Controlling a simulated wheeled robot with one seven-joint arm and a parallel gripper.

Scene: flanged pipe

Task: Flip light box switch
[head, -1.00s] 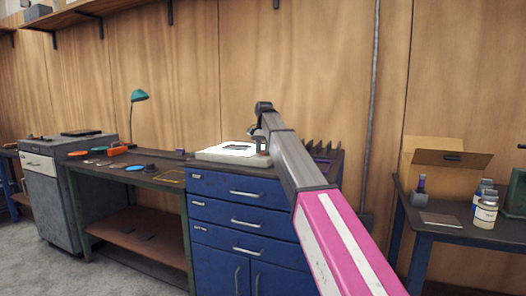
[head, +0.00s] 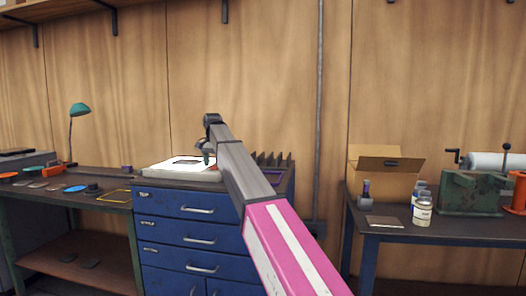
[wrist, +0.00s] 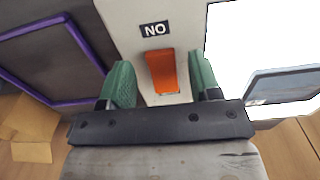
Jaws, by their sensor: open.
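The light box (head: 182,170) is a white, flat box on top of the blue drawer cabinet in the head view. In the wrist view its pale frame (wrist: 186,25) shows with a bright lit-looking panel (wrist: 262,45) to the right. An orange switch (wrist: 163,72) sits on the frame below a black label reading "NO". My gripper (wrist: 165,80) has two green fingers, open, one on each side of the switch in the picture. I cannot tell whether they touch it. In the head view my gripper (head: 208,155) is small, over the light box's right part.
A purple-edged frame (wrist: 75,55) lies left of the box in the wrist view, and a dark-framed card (wrist: 285,85) lies on the panel. Dark upright slats (head: 272,160) stand right of the box. A side table at right holds a cardboard box (head: 383,175) and jars.

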